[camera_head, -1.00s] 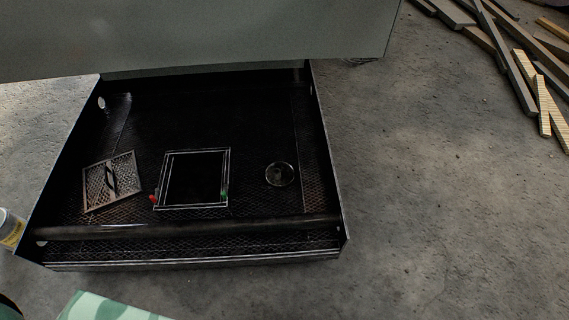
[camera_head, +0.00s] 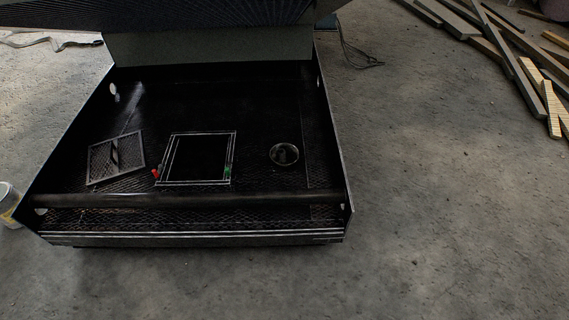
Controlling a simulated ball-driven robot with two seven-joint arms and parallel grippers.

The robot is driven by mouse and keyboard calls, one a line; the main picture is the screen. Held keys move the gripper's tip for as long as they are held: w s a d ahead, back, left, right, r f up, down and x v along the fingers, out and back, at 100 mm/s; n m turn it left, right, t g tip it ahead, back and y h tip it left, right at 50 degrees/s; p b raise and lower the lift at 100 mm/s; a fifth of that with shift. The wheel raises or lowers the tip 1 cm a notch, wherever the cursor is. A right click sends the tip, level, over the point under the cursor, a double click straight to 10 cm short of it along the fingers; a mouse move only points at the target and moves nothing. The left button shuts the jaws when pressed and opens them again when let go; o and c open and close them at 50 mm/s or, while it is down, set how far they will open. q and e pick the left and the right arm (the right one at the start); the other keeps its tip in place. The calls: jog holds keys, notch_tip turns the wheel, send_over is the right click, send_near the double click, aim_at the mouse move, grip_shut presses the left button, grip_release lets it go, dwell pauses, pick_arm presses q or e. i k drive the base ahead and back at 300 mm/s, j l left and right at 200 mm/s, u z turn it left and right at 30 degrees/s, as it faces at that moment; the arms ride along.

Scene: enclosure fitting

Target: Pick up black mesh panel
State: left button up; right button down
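The black mesh panel (camera_head: 102,164) is a small dark square of mesh with a raised handle across its middle. It lies at the left inside a black open tray (camera_head: 190,239), tilted a little relative to the tray's sides. To its right is a square frame (camera_head: 233,158) with a dark inside, a red piece (camera_head: 155,174) at its lower left corner and a green piece (camera_head: 228,170) at its lower right. Neither gripper is in view.
A round glassy disc (camera_head: 284,154) lies right of the frame. A bar (camera_head: 190,201) crosses the tray's front. A can (camera_head: 9,204) stands left of the tray. A grey panel (camera_head: 210,45) rises behind it. Planks (camera_head: 520,80) lie at upper right; the right floor is clear.

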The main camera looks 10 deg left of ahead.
aim_at(114, 151)
jog(key=u, duration=1.65)
jog(key=i+j+z, duration=0.2)
jog(key=z, duration=0.3)
jog(key=i+j+z, duration=0.25)
jog(key=z, duration=0.2)
jog(key=j, duration=0.1)
